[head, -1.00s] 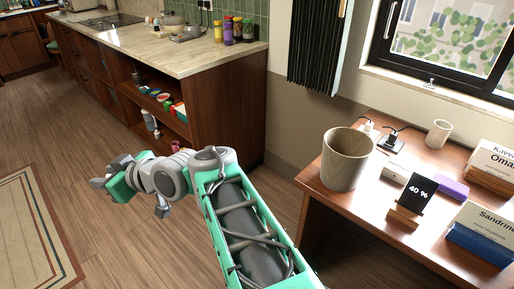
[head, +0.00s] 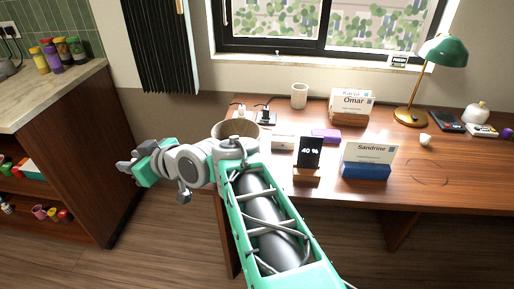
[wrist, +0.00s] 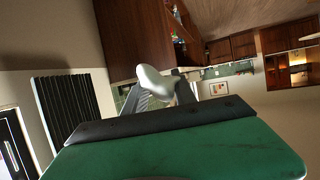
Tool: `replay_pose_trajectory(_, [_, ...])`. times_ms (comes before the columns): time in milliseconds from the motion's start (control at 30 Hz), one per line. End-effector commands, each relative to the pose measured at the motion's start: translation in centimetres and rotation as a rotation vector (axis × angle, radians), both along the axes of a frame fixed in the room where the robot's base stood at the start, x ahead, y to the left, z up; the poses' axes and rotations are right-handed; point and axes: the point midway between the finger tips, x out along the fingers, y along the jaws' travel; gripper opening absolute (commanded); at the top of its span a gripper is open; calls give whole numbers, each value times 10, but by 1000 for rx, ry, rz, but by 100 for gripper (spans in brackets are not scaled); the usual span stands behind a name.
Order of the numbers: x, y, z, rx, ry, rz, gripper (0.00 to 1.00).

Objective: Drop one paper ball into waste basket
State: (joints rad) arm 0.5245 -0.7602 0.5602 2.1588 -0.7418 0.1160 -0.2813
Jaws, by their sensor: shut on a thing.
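My gripper (head: 127,164) is at the left of the head view, above the floor between the counter and the desk. In the wrist view my gripper (wrist: 164,90) is shut on a whitish, rounded paper ball (wrist: 153,80). The waste basket (head: 236,129), a beige-brown open cylinder, stands upright on the left end of the desk. My arm hides its lower part. The gripper is left of the basket and apart from it. Another small white ball (head: 425,140), which looks like paper, lies on the desk below the lamp.
The desk (head: 410,185) also holds a phone on a stand (head: 310,153), name cards on a blue block (head: 366,170), a white cup (head: 299,96) and a green lamp (head: 443,50). The wooden counter (head: 70,140) stands at the left.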

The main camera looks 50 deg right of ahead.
Motion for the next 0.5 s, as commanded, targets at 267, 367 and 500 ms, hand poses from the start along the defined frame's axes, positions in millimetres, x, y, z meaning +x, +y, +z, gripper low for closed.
replay_pose_trajectory(267, [16,-125,59,-1,13,-172,0])
replay_pose_trajectory(367, [11,-187,76,0,13,-255,0])
replay_pose_trajectory(500, [-7,-259,89,4,7,-353,0])
